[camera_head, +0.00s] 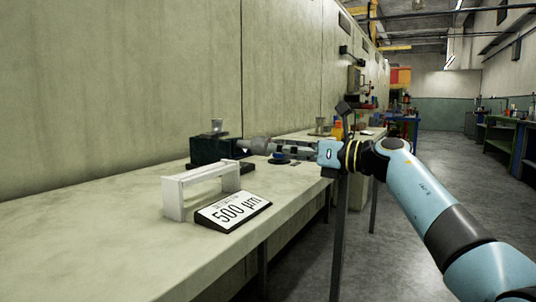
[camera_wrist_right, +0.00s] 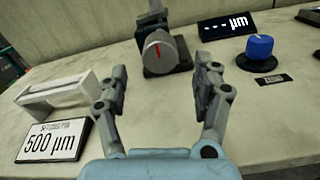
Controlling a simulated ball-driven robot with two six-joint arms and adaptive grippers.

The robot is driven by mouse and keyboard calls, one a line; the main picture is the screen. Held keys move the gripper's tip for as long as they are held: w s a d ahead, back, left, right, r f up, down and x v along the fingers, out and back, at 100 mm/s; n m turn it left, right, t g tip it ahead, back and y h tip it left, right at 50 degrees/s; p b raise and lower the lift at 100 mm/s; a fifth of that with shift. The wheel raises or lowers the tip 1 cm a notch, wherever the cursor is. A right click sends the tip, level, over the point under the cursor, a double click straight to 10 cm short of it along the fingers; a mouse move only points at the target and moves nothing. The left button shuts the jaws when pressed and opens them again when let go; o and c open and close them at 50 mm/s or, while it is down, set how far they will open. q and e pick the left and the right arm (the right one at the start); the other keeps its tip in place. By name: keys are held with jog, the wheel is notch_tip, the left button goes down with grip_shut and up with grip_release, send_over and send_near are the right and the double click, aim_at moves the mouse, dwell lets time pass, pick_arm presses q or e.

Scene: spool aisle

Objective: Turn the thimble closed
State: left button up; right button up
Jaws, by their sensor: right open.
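The thimble (camera_wrist_right: 160,53) is a grey round drum with a red line on its face, mounted on a dark block. In the right wrist view it is just ahead of my right gripper (camera_wrist_right: 163,68), whose two fingers are spread apart, one to each side. I cannot tell whether they reach around it; they do not appear to touch it. In the head view my right gripper (camera_head: 288,149) comes in from the right and points at the dark block (camera_head: 210,151). A sign (camera_head: 232,211) reading 500 µm stands at the front; it also shows in the wrist view (camera_wrist_right: 52,140). My left gripper is not in view.
A white bracket (camera_head: 203,185) stands behind the sign. A blue knob (camera_wrist_right: 260,46) with a small dark label (camera_wrist_right: 271,79) sits right of the thimble, beside a black display (camera_wrist_right: 228,25) showing dashes and µm. The bench top (camera_head: 110,250) is clear at front left.

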aim_at(262, 146)
jog(key=b+x, duration=0.1)
jog(key=x, duration=0.3)
jog(key=shift+f, duration=0.15)
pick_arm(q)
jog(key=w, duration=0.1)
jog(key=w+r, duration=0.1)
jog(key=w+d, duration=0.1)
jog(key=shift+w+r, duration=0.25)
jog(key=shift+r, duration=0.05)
pick_arm(e)
jog(key=shift+w+a, duration=0.3)
jog(key=shift+a, duration=0.05)
jog(key=shift+c, duration=0.3)
jog(key=c, duration=1.1)
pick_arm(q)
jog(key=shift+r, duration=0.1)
